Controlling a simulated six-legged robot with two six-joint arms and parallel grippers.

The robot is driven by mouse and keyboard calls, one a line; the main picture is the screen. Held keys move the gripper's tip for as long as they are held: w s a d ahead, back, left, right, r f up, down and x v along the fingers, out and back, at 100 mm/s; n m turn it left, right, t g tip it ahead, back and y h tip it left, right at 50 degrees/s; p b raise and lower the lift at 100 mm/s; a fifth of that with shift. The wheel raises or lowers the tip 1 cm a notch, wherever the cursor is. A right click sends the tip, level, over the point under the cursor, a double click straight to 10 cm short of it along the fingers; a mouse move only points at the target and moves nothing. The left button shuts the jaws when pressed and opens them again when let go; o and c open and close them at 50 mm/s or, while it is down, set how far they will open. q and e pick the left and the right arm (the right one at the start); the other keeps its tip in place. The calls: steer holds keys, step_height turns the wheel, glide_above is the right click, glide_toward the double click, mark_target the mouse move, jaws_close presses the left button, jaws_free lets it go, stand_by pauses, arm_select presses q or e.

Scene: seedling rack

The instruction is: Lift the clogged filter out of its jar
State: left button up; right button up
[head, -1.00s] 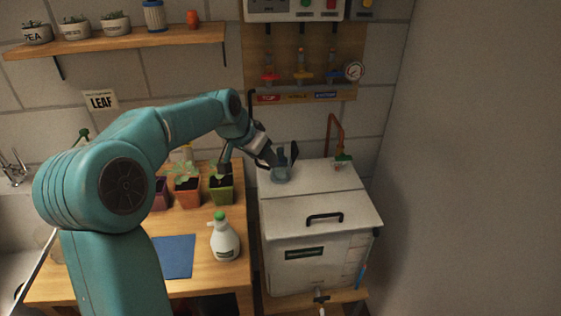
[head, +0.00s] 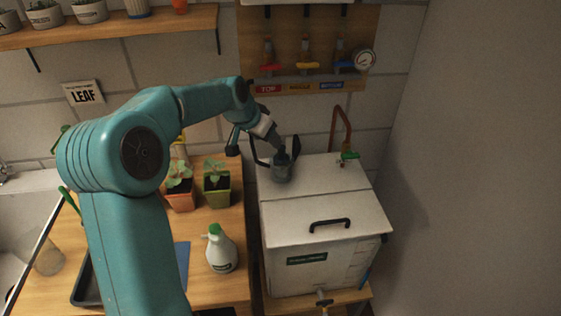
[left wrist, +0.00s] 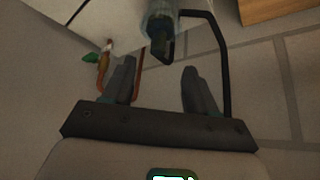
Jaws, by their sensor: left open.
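A small clear bluish jar (head: 282,174) stands on the white box at its back left, below my left gripper. In the left wrist view the jar (left wrist: 158,14) shows at the top, cut off by the frame edge. A dark piece, seemingly the filter (left wrist: 161,45), shows at the jar's mouth. My left gripper (head: 281,148) is open above the jar. In the left wrist view its fingers (left wrist: 158,68) are spread, with nothing between them, and the dark piece lies just beyond the tips. How clogged the filter is cannot be made out. My right gripper is not in view.
The white lidded box (head: 315,210) has a black handle (head: 330,223). A copper pipe with a green tap (head: 349,156) stands right of the jar. Potted seedlings (head: 217,190) and a spray bottle (head: 221,252) stand on the wooden bench to the left.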

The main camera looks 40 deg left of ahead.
arm_select(q)
glide_above(281, 158)
steer(key=s, duration=0.3)
steer(key=f, duration=0.4)
steer(key=shift+w+a+f+p, duration=0.1)
steer(key=shift+w+f+p, duration=0.15)
steer(key=shift+f+p, duration=0.1)
steer(key=shift+f, duration=0.3)
steer(key=x, duration=0.1)
steer(key=p+x, duration=0.1)
steer(key=x, duration=0.1)
steer(key=p+x, duration=0.1)
steer(key=x, duration=0.1)
steer(key=shift+w+a+r, duration=0.15)
steer(key=shift+w+a, duration=0.05)
steer(key=shift+w, duration=0.25)
steer(key=shift+s, duration=0.2)
steer(key=shift+w, duration=0.2)
steer(key=c, duration=0.9)
jaws_close()
steer(key=shift+s, duration=0.15)
